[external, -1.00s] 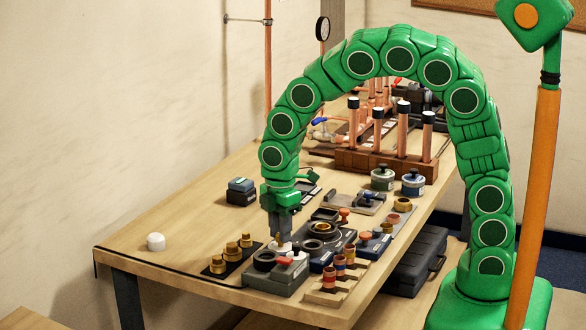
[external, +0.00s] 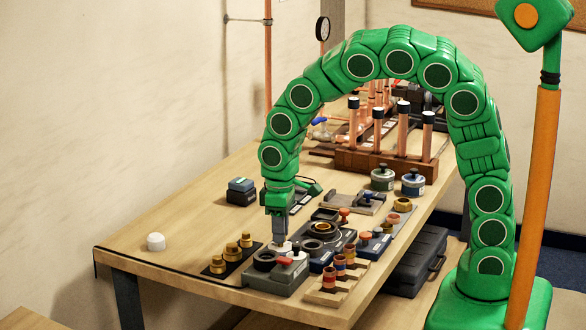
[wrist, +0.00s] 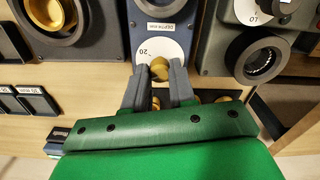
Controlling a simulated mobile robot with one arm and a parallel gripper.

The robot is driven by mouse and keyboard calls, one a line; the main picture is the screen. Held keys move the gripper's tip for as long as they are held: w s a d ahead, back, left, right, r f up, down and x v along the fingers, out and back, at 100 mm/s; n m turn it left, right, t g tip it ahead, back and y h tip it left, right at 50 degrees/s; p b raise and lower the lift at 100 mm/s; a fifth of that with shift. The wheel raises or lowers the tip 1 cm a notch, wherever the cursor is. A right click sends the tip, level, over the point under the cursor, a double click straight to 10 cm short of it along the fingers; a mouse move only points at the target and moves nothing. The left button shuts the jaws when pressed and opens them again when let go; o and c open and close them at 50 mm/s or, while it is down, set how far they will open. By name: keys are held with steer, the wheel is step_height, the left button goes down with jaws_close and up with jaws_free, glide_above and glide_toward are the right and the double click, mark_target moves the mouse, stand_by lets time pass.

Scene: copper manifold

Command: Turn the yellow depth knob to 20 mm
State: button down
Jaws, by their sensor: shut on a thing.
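The yellow depth knob (wrist: 159,69) sits on a round white dial (wrist: 160,52) on a dark blue-grey block (wrist: 150,22) in the wrist view. The number 20 shows on the dial, up and left of the knob. I cannot make out an index mark. The block's label, by the dial, reads depth in mm. My gripper (wrist: 160,75) is shut on the knob, a finger on each side. In the external view my gripper (external: 280,241) points straight down onto the white dial (external: 276,249). Its fingers hide the knob there.
A grey fixture (external: 275,275) with a black ring and red lever stands close in front. Brass fittings (external: 232,254) stand on a black mat to the left. A wooden rack (external: 335,283) of banded pieces is to the right. The table's left side is mostly clear.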

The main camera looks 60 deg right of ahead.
steer(key=m, duration=0.5)
steer(key=shift+m, duration=0.4)
steer(key=m, duration=0.4)
steer(key=shift+m, duration=0.4)
steer(key=c, duration=0.9)
jaws_free()
steer(key=shift+r, duration=0.15)
step_height(320, 180, up, 8)
steer(key=shift+f, duration=0.25)
